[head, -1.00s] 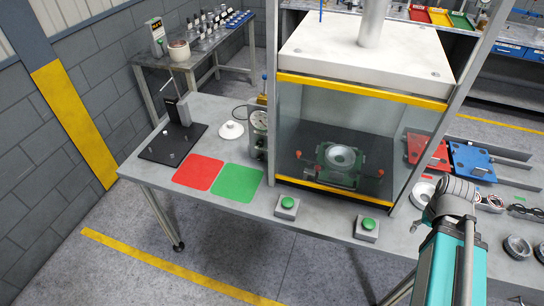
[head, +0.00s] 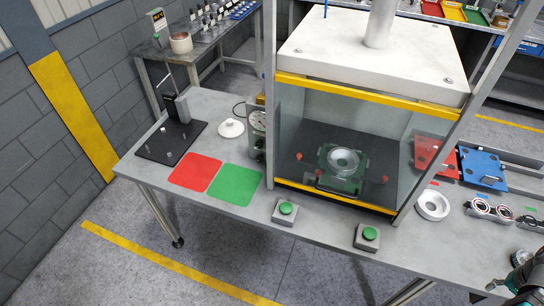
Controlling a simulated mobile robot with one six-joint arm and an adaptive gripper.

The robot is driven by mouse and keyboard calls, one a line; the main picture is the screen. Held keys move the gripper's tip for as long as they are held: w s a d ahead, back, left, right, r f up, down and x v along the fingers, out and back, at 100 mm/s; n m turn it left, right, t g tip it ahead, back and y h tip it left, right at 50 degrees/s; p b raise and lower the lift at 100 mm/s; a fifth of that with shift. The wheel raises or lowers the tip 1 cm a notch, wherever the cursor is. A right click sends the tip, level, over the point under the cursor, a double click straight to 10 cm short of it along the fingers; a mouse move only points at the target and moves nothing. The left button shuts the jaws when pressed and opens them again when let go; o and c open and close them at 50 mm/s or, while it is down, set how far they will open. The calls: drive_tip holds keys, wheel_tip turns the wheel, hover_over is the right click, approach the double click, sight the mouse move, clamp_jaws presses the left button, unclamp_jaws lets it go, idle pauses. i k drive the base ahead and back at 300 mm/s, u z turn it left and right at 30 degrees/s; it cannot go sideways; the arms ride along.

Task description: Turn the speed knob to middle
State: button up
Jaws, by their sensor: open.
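I cannot make out a speed knob for certain in the head view. A small upright unit with a lit display (head: 157,22) stands on the back left bench, beside a round pot (head: 180,42); any knob on it is too small to tell. A box with a round dial (head: 257,130) stands left of the press on the main table. My gripper (head: 506,271) shows only in part at the lower right edge, with its fingers apart and nothing seen between them. It is far from both units.
A press (head: 370,55) with clear guards and a green fixture (head: 341,170) fills the middle of the table (head: 330,222). Two green push buttons (head: 286,208) (head: 369,234) sit in front. Red (head: 195,172) and green mats (head: 235,185) lie left. A blue pallet (head: 482,169) lies right.

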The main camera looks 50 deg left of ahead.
sight(260, 159)
drive_tip(key=z, duration=1.15)
drive_tip(key=k, duration=1.05)
drive_tip(key=u, duration=1.7)
